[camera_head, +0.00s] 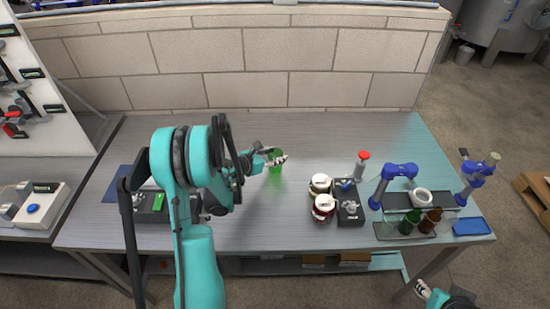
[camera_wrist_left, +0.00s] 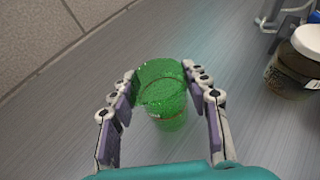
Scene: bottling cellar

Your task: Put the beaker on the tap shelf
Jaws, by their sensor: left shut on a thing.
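The beaker (camera_head: 275,167) is a green see-through cup over the middle of the bench. My left gripper (camera_head: 268,158) is shut on it. In the left wrist view the beaker (camera_wrist_left: 162,95) sits between the two fingers, its open rim towards the camera. I cannot tell whether its base touches the bench. A dark shelf (camera_head: 405,198) with blue fittings stands at the bench's right end, with a white ring-like piece on it; I cannot tell for certain that it is the tap shelf. My right gripper (camera_head: 422,288) shows only partly at the bottom right, away from the beaker.
White-lidded jars (camera_head: 323,203) stand right of the beaker, beside a dark block (camera_head: 348,207) and a red-topped item (camera_head: 362,158). A blue tray (camera_head: 470,226) lies at the right edge. The bench (camera_head: 275,225) is clear before the beaker.

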